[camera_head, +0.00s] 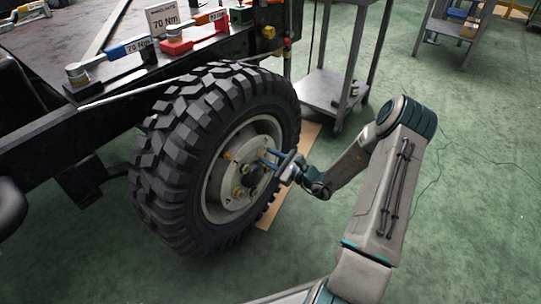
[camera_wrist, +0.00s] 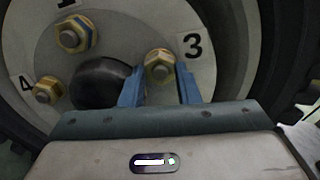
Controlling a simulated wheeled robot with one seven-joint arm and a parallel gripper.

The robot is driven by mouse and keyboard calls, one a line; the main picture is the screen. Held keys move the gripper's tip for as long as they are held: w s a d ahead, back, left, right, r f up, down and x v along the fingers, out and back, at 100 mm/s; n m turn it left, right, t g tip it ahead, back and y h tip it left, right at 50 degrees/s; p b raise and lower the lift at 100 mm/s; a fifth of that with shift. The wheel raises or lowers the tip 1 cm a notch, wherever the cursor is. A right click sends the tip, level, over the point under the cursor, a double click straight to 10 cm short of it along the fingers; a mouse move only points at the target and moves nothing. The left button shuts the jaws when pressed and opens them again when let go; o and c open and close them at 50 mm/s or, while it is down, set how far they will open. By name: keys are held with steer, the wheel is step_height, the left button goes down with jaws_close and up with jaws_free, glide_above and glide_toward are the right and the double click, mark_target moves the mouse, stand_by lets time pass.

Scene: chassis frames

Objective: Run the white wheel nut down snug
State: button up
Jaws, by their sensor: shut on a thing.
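The wheel (camera_head: 215,155) has a pale hub (camera_head: 214,190) with several wheel nuts. In the wrist view, the two blue fingers of my gripper (camera_wrist: 160,88) stand either side of the wheel nut at 3 (camera_wrist: 160,66), shut on it. This nut looks brass-yellow with a pale collar, seated on its stud at the hub face. I cannot tell from its colour that it is the white one, nor whether a gap remains behind it. In the head view, my gripper (camera_head: 271,159) reaches the hub from the right and hides this nut.
A dark centre cap (camera_wrist: 100,84) sits beside my left finger. Blue and red torque wrenches (camera_head: 190,38) lie on the chassis. A metal cart (camera_head: 325,88) stands behind.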

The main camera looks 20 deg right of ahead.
steer(key=m+p, duration=0.3)
steer(key=shift+r, duration=0.25)
steer(key=shift+f+m+p, duration=0.3)
steer(key=shift+m+p, duration=0.4)
steer(key=shift+m, duration=0.1)
steer(key=o, duration=0.7)
steer(key=p+v, duration=0.3)
steer(key=v, duration=1.1)
